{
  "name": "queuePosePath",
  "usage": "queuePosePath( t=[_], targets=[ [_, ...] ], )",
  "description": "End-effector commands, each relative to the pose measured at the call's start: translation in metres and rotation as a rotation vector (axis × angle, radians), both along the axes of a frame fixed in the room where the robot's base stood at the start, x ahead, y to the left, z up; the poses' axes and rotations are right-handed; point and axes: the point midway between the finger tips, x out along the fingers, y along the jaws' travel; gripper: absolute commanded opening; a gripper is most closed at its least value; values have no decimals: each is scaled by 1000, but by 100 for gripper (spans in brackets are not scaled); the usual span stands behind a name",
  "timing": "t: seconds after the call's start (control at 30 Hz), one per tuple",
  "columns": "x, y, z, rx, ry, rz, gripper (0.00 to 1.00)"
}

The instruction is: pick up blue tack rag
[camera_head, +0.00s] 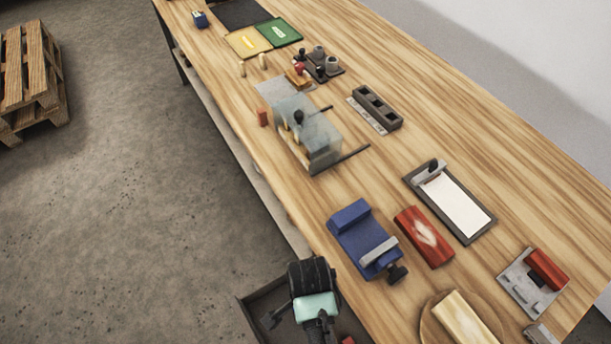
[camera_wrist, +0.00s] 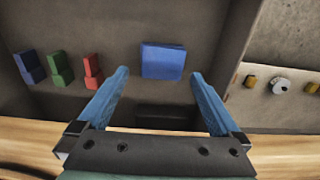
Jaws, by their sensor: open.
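A flat blue square piece (camera_wrist: 163,61) lies on a grey surface in the wrist view, just beyond the fingertips. It looks like the blue tack rag, though its cloth texture is too blurred to confirm. My gripper (camera_wrist: 159,75) is open and empty, with one blue finger on each side of the picture. The blue piece appears between the fingertips but apart from them. In the head view my arm's end is at the bottom, beside the bench's near edge, and its fingers are hidden. I cannot make out the flat blue piece there.
Blue, green and red blocks (camera_wrist: 57,68) stand left in the wrist view; a wall divides off yellow and white pieces at right. A wooden edge (camera_wrist: 22,132) runs below. On the bench (camera_head: 440,100) stand a blue clamp-like device (camera_head: 362,238), a red block (camera_head: 424,236) and a clear-covered fixture (camera_head: 308,132).

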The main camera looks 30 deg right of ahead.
Motion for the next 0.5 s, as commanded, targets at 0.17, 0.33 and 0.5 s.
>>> queuePosePath(
  t=[0.17, 0.33, 0.5],
  targets=[
    [2, 0, -24, 1, 2, 1, 100],
    [2, 0, -43, 0, 1, 1, 100],
    [2, -1, -47, -1, -1, 1, 100]
  ],
)
